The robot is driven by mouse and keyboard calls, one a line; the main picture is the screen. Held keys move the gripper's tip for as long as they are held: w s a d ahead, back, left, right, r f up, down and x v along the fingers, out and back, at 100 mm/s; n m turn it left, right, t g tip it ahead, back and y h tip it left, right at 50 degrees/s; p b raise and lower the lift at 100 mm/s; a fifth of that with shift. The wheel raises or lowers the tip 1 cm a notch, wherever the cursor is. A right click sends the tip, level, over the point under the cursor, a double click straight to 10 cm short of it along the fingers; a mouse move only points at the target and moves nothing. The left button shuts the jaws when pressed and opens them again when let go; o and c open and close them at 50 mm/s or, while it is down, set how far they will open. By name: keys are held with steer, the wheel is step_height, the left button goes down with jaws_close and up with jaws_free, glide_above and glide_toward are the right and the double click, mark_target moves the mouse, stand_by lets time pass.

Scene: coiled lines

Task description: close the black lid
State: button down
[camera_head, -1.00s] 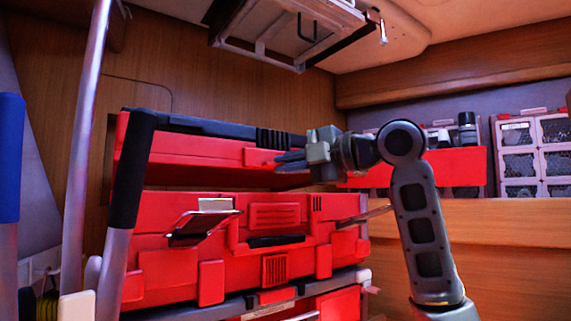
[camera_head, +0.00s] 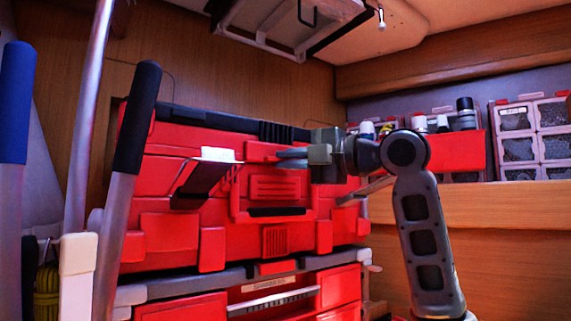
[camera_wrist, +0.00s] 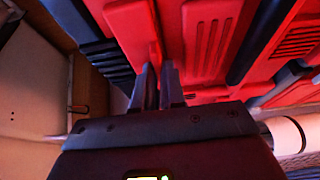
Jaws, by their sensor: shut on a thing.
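The black lid (camera_head: 205,120) tops the large red toolbox (camera_head: 160,240). It is lowered onto the red body, and no open gap shows in the head view; whether it is fully seated I cannot tell. My gripper (camera_head: 284,154) is at the lid's right front edge, its fingers pointing left and shut on the lid's red rim. The wrist view shows the two fingers (camera_wrist: 158,88) close together against the red front, with the lid's black ribbed part (camera_wrist: 108,62) beside them. The exact grip is partly hidden by the fingers.
A metal latch (camera_head: 207,170) sticks out at the front left, and another (camera_head: 368,190) at the right. A second toolbox (camera_head: 180,308) is below. Poles with a black grip (camera_head: 138,115) and a blue grip (camera_head: 15,100) stand at left. Parts boxes (camera_head: 530,135) sit on the right shelf.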

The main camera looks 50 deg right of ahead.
mark_target(273, 142)
steer(key=shift+w+f, duration=0.1)
steer(key=shift+f, duration=0.4)
steer(key=c, duration=1.2)
jaws_free()
steer(key=shift+c, duration=0.2)
steer(key=shift+r, duration=0.15)
steer(key=r, duration=0.4)
steer(key=shift+s+d+r, duration=0.3)
steer(key=shift+s, duration=0.1)
steer(key=s+d+r, duration=0.4)
steer(key=s, duration=0.1)
steer(key=s+d+r+b, duration=0.1)
steer(key=s+d+r, duration=0.1)
steer(key=s+d, duration=0.1)
steer(key=shift+r, duration=0.2)
steer(key=shift+c, duration=0.4)
